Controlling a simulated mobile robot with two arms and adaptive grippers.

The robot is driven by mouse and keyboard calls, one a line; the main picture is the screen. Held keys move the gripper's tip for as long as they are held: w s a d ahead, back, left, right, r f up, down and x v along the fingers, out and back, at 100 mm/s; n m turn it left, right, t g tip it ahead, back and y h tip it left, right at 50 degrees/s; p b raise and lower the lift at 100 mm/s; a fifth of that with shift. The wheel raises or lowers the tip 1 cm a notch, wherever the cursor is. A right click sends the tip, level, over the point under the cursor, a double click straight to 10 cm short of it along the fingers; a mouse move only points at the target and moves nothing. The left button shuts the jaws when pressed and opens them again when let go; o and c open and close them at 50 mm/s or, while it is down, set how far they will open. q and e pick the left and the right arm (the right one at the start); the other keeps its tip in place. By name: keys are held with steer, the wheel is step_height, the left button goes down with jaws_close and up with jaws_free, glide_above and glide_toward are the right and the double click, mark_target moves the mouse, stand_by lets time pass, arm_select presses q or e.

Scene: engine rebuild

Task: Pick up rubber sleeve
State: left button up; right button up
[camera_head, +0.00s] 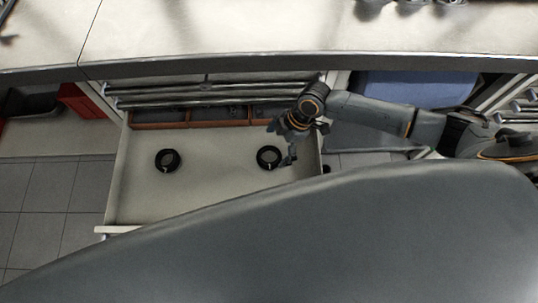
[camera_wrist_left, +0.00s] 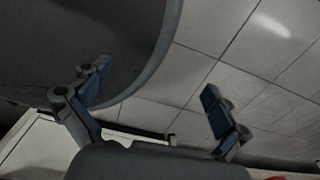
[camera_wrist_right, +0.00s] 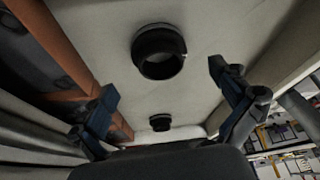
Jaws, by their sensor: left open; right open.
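Two black ring-shaped rubber sleeves lie apart in an open drawer. One sleeve (camera_head: 167,160) is at the drawer's left and the other sleeve (camera_head: 269,157) is at its right. My right gripper (camera_head: 286,146) is open and empty above the drawer, close by the right sleeve. In the right wrist view the near sleeve (camera_wrist_right: 160,52) shows beyond and between the open fingers (camera_wrist_right: 165,85), and the far sleeve (camera_wrist_right: 160,123) is lower in the picture. My left gripper (camera_wrist_left: 150,92) is open and empty in the left wrist view, with floor tiles behind it.
The light drawer (camera_head: 215,185) has orange-brown bins (camera_head: 160,118) along its back. A workbench edge (camera_head: 220,68) runs above it. A blue surface (camera_head: 410,88) is at the right. Tiled floor (camera_head: 50,200) is clear at the left.

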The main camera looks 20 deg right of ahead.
mark_target(267, 160)
steer(key=shift+a+f, duration=0.15)
steer(key=shift+f, duration=0.2)
steer(key=x, duration=0.3)
steer(key=shift+f, duration=0.35)
steer(key=shift+a+f, duration=0.2)
steer(key=shift+f, duration=0.2)
arm_select(q)
steer(key=shift+w+d+r, duration=0.1)
steer(key=shift+w+r, duration=0.1)
steer(key=shift+w, duration=0.6)
steer(key=shift+s, duration=0.15)
steer(key=shift+s+a, duration=0.15)
steer(key=shift+a, duration=0.05)
arm_select(e)
steer(key=c, duration=1.2)
steer(key=shift+r, duration=0.1)
steer(key=shift+c, duration=0.2)
